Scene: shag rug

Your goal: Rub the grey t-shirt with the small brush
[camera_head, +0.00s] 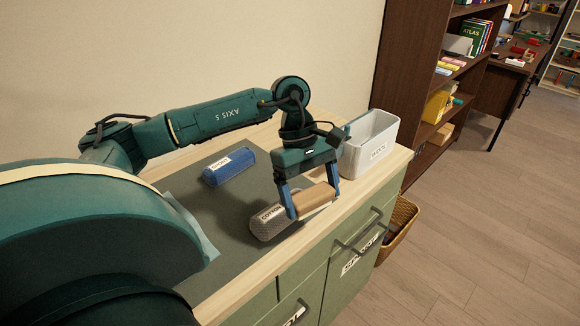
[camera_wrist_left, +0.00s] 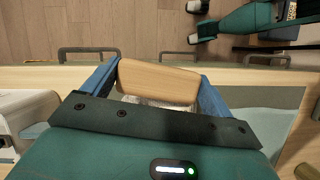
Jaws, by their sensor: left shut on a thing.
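The grey t-shirt (camera_head: 266,225) is a rolled bundle with a white "COTTON" label. It lies near the front edge of a dark mat (camera_head: 236,240) on the cabinet top. My left gripper (camera_head: 308,201) points down with its blue fingers closed on the small brush (camera_head: 318,197), a pale wooden block. The brush is at the right end of the grey roll and hides part of it. I cannot tell if its bristles touch the cloth. In the left wrist view the brush (camera_wrist_left: 158,81) spans the gap between the fingers, with pale bristles under it. My right gripper is out of view.
A blue rolled cloth (camera_head: 229,166) with a label lies further back on the mat. A white labelled bin (camera_head: 368,145) stands at the right end of the cabinet top. A wicker basket (camera_head: 398,229) is on the floor beside the cabinet, near a dark shelf (camera_head: 405,70).

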